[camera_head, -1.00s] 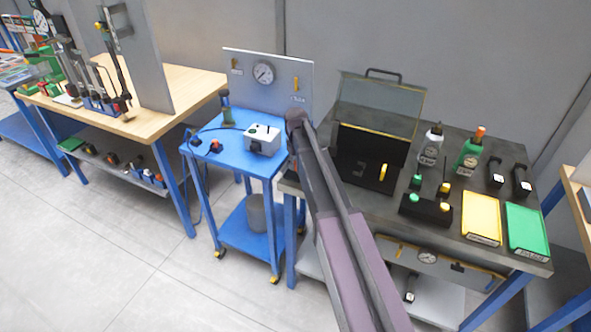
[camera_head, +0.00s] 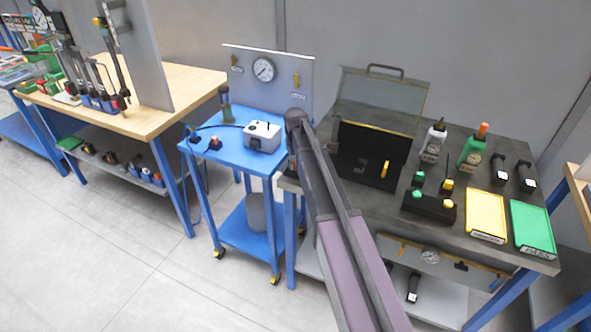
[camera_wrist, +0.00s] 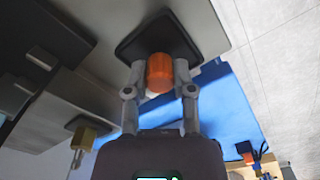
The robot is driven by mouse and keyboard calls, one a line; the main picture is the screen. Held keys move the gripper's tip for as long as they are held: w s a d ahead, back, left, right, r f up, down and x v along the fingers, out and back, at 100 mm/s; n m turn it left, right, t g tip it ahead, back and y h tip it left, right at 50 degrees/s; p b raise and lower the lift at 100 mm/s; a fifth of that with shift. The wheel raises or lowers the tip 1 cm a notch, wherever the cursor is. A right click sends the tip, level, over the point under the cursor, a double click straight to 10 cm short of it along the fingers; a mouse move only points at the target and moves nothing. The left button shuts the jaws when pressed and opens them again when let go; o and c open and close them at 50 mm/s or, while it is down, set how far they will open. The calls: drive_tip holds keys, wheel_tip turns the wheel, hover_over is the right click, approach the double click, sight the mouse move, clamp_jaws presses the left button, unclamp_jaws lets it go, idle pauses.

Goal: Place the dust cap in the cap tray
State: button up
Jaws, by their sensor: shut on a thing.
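In the wrist view my gripper (camera_wrist: 160,76) is shut on a small orange cylinder, which looks like the dust cap (camera_wrist: 159,68). A black square plate (camera_wrist: 135,44) on a pale grey surface lies directly behind it; I cannot tell whether the cap touches it. In the head view my arm runs up to the trolley's right side, and the gripper and cap are hidden there. A yellow tray (camera_head: 486,213) and a green tray (camera_head: 532,228) lie on the dark bench at the right. I cannot tell whether either is the cap tray.
The blue trolley (camera_head: 222,153) carries a grey box (camera_head: 262,136) and an upright gauge panel (camera_head: 292,75). A brass fitting (camera_wrist: 88,137) hangs close left of my gripper. The dark bench (camera_head: 400,235) holds an open case (camera_head: 380,105) and bottles. Floor at front left is clear.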

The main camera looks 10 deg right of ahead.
drive_tip(key=shift+f, duration=0.35)
drive_tip(key=shift+f+b, duration=0.2)
drive_tip(key=shift+b, duration=0.15)
drive_tip(key=o, duration=0.8)
drive_tip(key=shift+r, duration=0.25)
wheel_tip(320, 180, up, 12)
drive_tip(key=p, duration=1.2)
drive_tip(key=s+m, duration=0.1)
drive_tip(key=s, duration=0.8)
drive_tip(key=s+m, duration=0.1)
drive_tip(key=s, duration=0.9)
drive_tip(key=s+m, duration=0.1)
drive_tip(key=s, duration=0.9)
drive_tip(key=shift+m, duration=0.3)
